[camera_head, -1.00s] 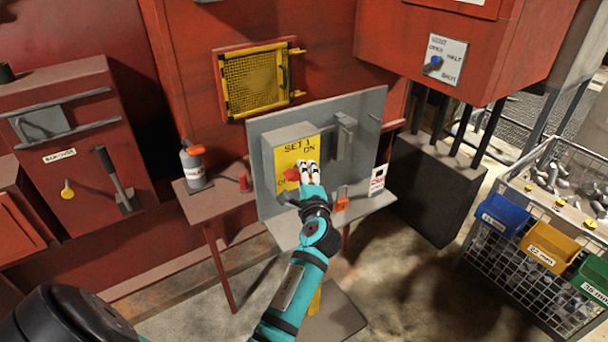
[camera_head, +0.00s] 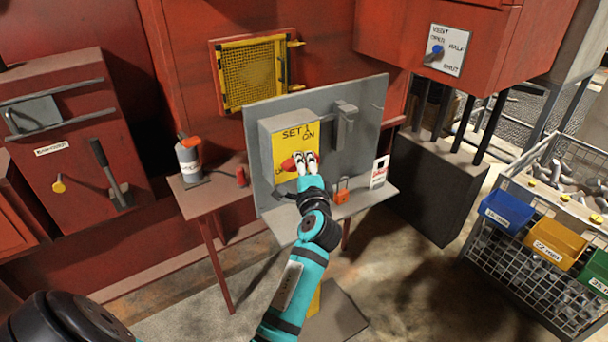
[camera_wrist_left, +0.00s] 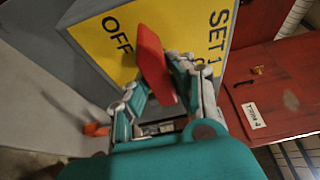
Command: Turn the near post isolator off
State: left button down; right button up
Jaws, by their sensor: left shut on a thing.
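The isolator is a grey box (camera_head: 266,150) with a yellow face (camera_head: 286,146) marked SET 1, ON and OFF, on a grey upright panel. Its red handle (camera_head: 288,164) sits on the yellow face, beside the partly hidden OFF mark. My left gripper (camera_head: 305,161) is at the face, shut on the handle. In the left wrist view the red handle (camera_wrist_left: 150,52) stands between the two fingers, with OFF to its left and SET 1 to its right. The handle's pivot is hidden. My right gripper is not in view.
An orange padlock (camera_head: 342,192) and a white tag (camera_head: 379,172) are right of my gripper. A grey bottle (camera_head: 189,160) and a small red item (camera_head: 240,176) stand on the red table left. A grey lever box (camera_head: 345,124) is on the panel.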

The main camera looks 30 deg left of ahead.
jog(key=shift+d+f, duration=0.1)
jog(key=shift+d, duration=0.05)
pick_arm(q)
jog(key=c, duration=1.2)
grip_release()
jog(key=shift+a, duration=0.1)
jog(key=shift+o, duration=0.2)
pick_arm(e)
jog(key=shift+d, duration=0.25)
